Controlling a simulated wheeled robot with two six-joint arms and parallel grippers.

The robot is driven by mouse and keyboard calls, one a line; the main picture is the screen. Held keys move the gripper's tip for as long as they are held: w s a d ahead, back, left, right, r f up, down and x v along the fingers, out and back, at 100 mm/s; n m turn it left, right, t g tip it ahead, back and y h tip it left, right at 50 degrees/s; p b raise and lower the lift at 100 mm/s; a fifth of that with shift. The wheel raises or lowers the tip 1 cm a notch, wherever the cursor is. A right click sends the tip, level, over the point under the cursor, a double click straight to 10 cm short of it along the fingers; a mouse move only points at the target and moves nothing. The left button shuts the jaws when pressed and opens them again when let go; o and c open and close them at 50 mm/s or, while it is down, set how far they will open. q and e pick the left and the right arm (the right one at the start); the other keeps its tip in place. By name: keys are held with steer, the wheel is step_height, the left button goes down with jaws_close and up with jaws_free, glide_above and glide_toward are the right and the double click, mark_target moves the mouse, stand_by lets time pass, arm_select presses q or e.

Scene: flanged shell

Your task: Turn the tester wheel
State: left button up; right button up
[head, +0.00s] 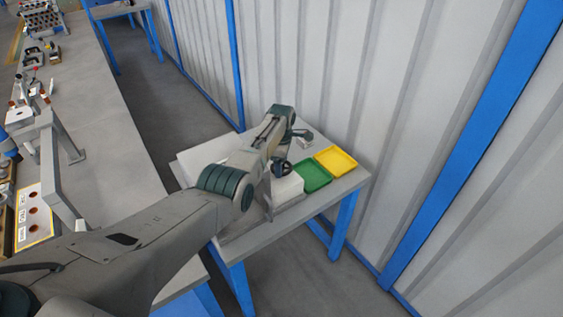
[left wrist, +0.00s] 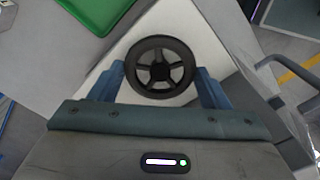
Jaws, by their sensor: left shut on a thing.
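The black spoked tester wheel (left wrist: 160,67) sits on a white tester box (left wrist: 196,22), which narrows toward the top in the left wrist view. In the head view the wheel (head: 282,169) shows small and partly hidden below my arm, on the white box (head: 288,189). My left gripper (left wrist: 160,74) has one blue finger on each side of the wheel's rim and is shut on it. In the head view my left arm reaches over the small table, and its fingers are hard to make out. My right gripper is not in view.
A green tray (head: 312,176) and a yellow tray (head: 336,160) lie on the small blue-legged table (head: 318,201), right of the tester. A corrugated wall (head: 420,120) stands behind it. A long bench (head: 105,135) with fixtures runs along the left; grey floor lies between.

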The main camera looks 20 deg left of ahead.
arm_select(q)
steer(key=n, duration=0.6)
steer(key=shift+r+n, duration=0.1)
steer(key=shift+n, duration=0.2)
steer(key=n, duration=0.3)
steer(key=shift+n+p, duration=0.3)
steer(key=shift+n, duration=0.9)
steer(key=o, duration=1)
